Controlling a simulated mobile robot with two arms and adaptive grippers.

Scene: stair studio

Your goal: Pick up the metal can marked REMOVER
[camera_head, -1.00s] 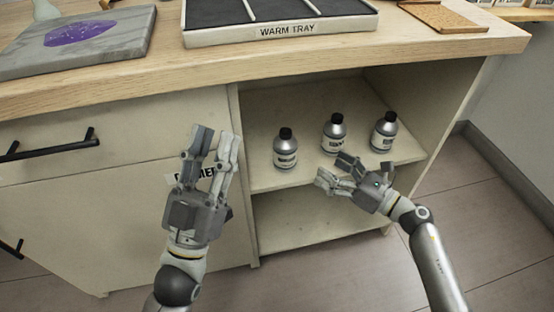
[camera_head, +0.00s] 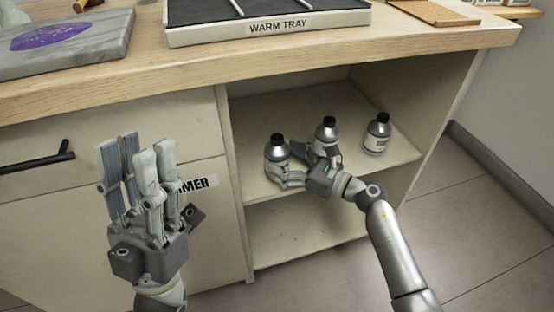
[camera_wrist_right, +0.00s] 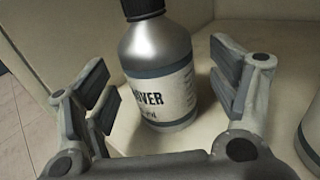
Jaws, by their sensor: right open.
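The silver metal can with a black cap (camera_head: 277,148) stands upright at the left of the upper shelf in the open cabinet. The right wrist view shows it close up (camera_wrist_right: 160,65), with a white label ending in "OVER"; the start of the word is turned out of sight. My right gripper (camera_head: 297,163) is open at the can's front. In the wrist view its fingers (camera_wrist_right: 160,95) stand on either side of the can, with gaps visible. My left gripper (camera_head: 138,155) is raised, open and empty, in front of the cabinet's closed left side.
Two similar bottles, one in the middle (camera_head: 326,132) and one at the right (camera_head: 377,134), share the shelf. My right gripper partly covers the middle one. The warm tray (camera_head: 270,30) sits on the countertop (camera_head: 330,63) above. A drawer handle (camera_head: 40,162) juts out at left.

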